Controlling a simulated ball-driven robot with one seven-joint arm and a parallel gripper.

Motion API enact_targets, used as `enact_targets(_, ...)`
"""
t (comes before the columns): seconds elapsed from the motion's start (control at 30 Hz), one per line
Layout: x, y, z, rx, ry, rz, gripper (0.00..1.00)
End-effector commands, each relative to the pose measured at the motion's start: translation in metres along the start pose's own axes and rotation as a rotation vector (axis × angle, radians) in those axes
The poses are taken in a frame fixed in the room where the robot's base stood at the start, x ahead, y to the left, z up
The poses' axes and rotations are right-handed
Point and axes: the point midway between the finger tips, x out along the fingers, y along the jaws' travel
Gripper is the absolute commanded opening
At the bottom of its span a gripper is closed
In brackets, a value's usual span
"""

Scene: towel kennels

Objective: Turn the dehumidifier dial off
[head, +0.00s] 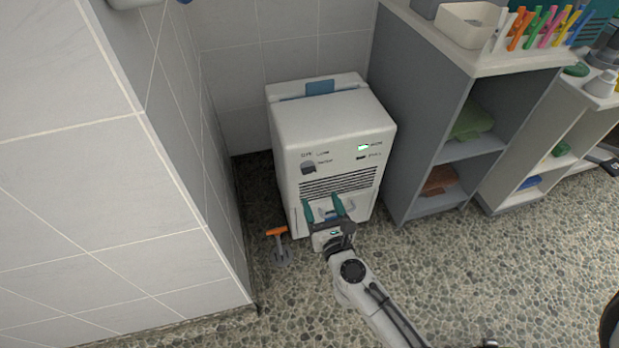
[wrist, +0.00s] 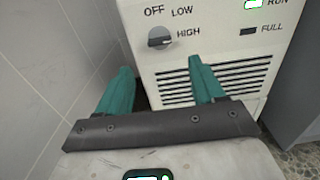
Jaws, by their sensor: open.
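The dehumidifier (head: 325,130) is a white box standing on the floor in the corner. Its dark round dial (head: 308,167) is at the upper left of the front. In the wrist view the dial (wrist: 160,38) sits below the words OFF and LOW and left of HIGH; its pointer seems turned toward HIGH, though it is small. The RUN light (wrist: 252,4) is lit green. My gripper (head: 323,205) has green fingers, open and empty, in front of the vent slats and below the dial. In the wrist view the fingertips (wrist: 160,66) are spread to either side below the dial, apart from it.
A tiled wall (head: 120,200) stands close on the left. An orange-handled tool (head: 278,240) stands on the floor beside the dehumidifier. A grey shelf unit (head: 425,110) is on the right. The pebbled floor (head: 480,280) in front is clear.

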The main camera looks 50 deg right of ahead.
Motion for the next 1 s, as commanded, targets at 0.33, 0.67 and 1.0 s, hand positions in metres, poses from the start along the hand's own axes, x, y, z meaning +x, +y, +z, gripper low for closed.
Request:
enact_targets(0.33,0.062,0.0,0.003,-0.003,-0.004,0.001,0.68)
enact_targets(0.67,0.097,0.0,0.002,-0.005,-0.002,0.002,0.68)
enact_targets(1.0,0.099,0.0,0.002,-0.005,-0.002,0.003,0.67)
